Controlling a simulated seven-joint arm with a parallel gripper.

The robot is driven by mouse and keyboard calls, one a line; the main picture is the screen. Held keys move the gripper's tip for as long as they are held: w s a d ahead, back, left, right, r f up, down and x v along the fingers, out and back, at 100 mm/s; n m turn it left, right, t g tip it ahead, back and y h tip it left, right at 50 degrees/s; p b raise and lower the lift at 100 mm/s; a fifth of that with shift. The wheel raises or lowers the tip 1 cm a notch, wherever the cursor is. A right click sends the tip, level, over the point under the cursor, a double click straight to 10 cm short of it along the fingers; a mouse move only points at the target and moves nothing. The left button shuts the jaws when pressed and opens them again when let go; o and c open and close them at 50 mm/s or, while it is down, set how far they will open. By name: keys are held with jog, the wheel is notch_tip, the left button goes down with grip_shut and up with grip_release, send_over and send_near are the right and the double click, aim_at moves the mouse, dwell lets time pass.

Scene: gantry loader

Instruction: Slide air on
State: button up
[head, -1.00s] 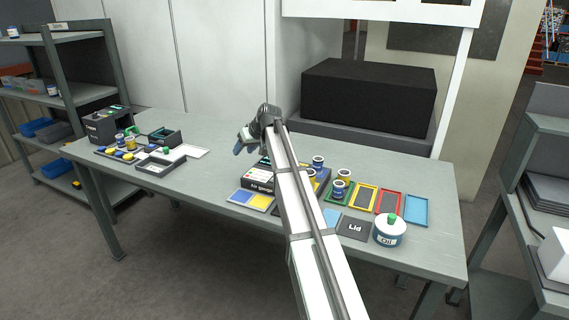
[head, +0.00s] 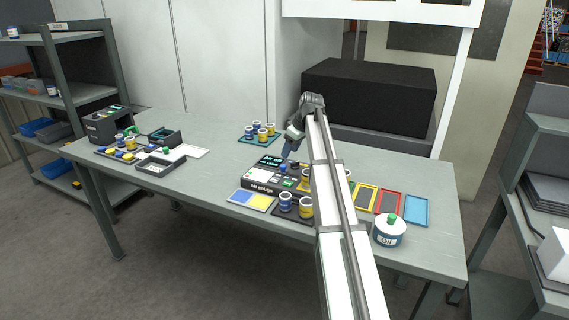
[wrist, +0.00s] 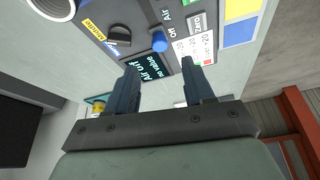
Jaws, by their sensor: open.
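The dark control box (head: 262,187) sits on the table in the head view, with a lit display on its top. In the wrist view the display (wrist: 152,70) reads "Air off" and "no valve". A blue knob (wrist: 159,42) stands beside the display, near the words "Air" and "on". A black rotary knob (wrist: 119,36) is to its left. My gripper (head: 287,153) is over the far part of the box. In the wrist view my gripper (wrist: 160,65) is open and empty, its fingers spread across the display, with the blue knob beyond them. Contact with the box cannot be told.
Several blue and yellow jars stand around the box, some on a teal tray (head: 246,141) behind it. Coloured frames and an oil pot (head: 389,232) are at the right. A yellow and blue plate (head: 251,200) lies in front. The table's left-centre is fairly clear.

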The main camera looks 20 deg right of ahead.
aim_at(283, 165)
jog(key=x, duration=0.7)
jog(key=shift+w+a+f, duration=0.1)
jog(key=shift+w+f, duration=0.05)
jog(key=shift+f, duration=0.1)
grip_shut()
dwell(0.3)
